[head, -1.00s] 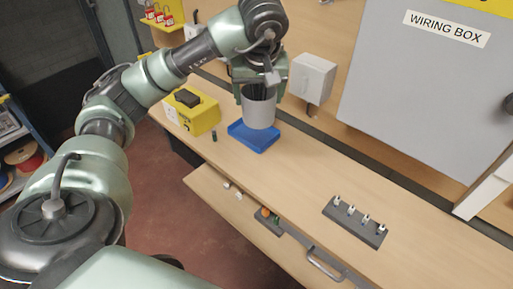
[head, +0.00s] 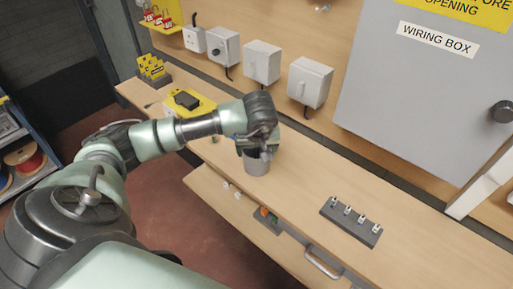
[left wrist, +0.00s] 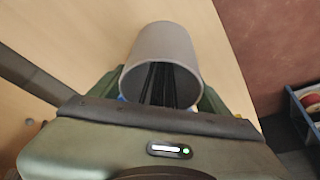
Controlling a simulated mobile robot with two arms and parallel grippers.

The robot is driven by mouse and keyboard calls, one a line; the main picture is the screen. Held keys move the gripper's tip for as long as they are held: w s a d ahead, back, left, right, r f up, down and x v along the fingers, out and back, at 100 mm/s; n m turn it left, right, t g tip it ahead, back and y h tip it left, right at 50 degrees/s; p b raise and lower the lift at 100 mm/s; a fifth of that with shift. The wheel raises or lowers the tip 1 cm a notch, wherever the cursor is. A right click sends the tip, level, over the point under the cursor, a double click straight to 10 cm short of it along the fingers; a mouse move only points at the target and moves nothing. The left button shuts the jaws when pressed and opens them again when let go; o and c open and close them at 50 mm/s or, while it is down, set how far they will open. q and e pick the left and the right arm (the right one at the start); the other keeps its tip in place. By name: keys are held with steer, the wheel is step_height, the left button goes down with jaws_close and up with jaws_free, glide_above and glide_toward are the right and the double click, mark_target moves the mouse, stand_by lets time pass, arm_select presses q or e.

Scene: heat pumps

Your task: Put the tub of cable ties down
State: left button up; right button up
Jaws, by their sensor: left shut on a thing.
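The tub of cable ties (head: 257,163) is a grey cup, low over the wooden workbench near its front edge. My left gripper (head: 257,148) is shut on it and comes down from above. In the left wrist view the tub (left wrist: 163,45) sits between the green fingers of the left gripper (left wrist: 160,88), with black ties inside. The head view does not clearly show whether its base touches the bench. The blue tray is hidden behind my arm and gripper in the head view; only bits of blue show beside the tub in the wrist view. My right gripper is not in view.
A dark block with several small pegs (head: 350,221) lies on the bench to the right. An open drawer (head: 215,196) juts out in front. A yellow case (head: 189,103) stands at the left, switch boxes (head: 310,82) along the wall. Bench between tub and block is clear.

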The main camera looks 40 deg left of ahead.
arm_select(q)
steer(key=shift+f, duration=0.1)
steer(key=shift+f, duration=0.15)
steer(key=o, duration=1.5)
